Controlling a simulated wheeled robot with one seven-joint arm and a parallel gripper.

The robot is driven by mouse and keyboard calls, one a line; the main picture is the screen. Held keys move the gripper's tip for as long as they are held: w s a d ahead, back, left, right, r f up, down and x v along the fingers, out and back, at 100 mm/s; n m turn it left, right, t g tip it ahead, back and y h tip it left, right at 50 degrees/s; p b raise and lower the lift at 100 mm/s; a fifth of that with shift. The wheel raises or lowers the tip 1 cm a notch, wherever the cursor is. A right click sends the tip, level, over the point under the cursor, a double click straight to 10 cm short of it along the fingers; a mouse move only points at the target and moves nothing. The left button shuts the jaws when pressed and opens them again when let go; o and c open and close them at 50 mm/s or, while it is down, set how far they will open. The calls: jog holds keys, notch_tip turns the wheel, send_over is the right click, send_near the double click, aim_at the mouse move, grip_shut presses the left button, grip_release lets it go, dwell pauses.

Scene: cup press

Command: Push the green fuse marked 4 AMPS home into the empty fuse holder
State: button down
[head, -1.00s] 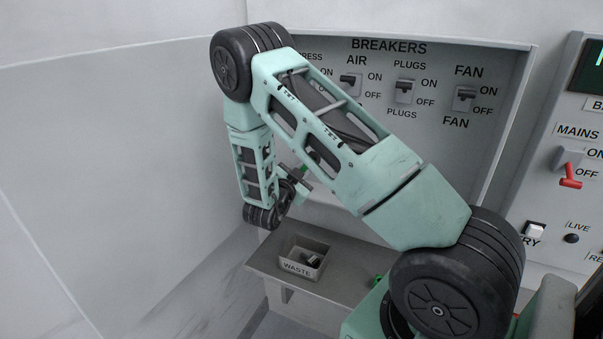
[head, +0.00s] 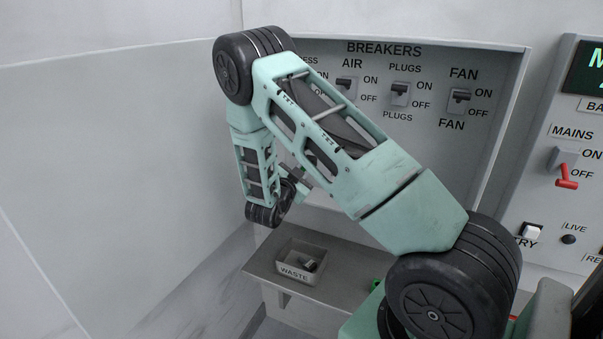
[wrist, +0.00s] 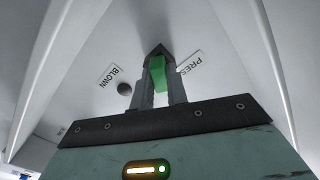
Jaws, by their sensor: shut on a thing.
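My gripper (wrist: 158,78) is shut on the green fuse (wrist: 157,70) in the wrist view, between its two dark fingers. The fuse points at the pale panel between the BLOWN and PRES labels. The marking on the fuse cannot be read. The fuse holder cannot be made out; fuse and fingers cover that spot, so I cannot tell whether the fuse touches it. In the head view my gripper (head: 293,178) shows only partly beside my arm, close to the panel's lower left, and the fuse is hidden.
The breaker panel (head: 425,140) has several switches. A WASTE bin (head: 288,272) with dark bits inside stands on the grey shelf (head: 335,285). A dark round part (wrist: 124,88) sits by the BLOWN label. A control box (head: 545,200) with a red lever is at right.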

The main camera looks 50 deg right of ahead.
jog(key=c, duration=1.3)
grip_release()
jog(key=shift+b+v, duration=2.35)
jog(key=shift+v, duration=6.35)
jog(key=shift+s+f, duration=0.1)
